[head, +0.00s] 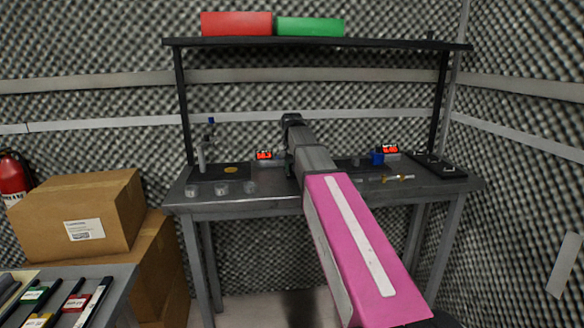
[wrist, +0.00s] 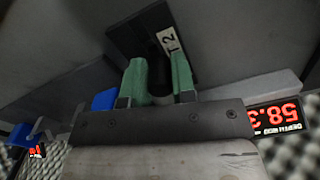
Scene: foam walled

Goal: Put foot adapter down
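My gripper (wrist: 160,68) has two green fingers a small gap apart, in the wrist view. A dark rounded piece, which looks like the foot adapter (wrist: 158,78), fills the gap between them and seems to touch both. Its full shape is hard to make out. Just beyond the fingertips is a dark plate (wrist: 127,38) with a white label reading "T 2", on the grey bench top. In the head view my pink and grey arm reaches over the workbench (head: 262,205) and hides the fingertips and what they hold.
Red-digit displays (head: 264,155) (head: 390,149) and a blue block (head: 377,158) stand on the bench. Small clear pieces (head: 221,188) line its left front, with a black stand (head: 201,160) behind. A shelf (head: 380,43) spans above. Boxes (head: 85,215) are at left.

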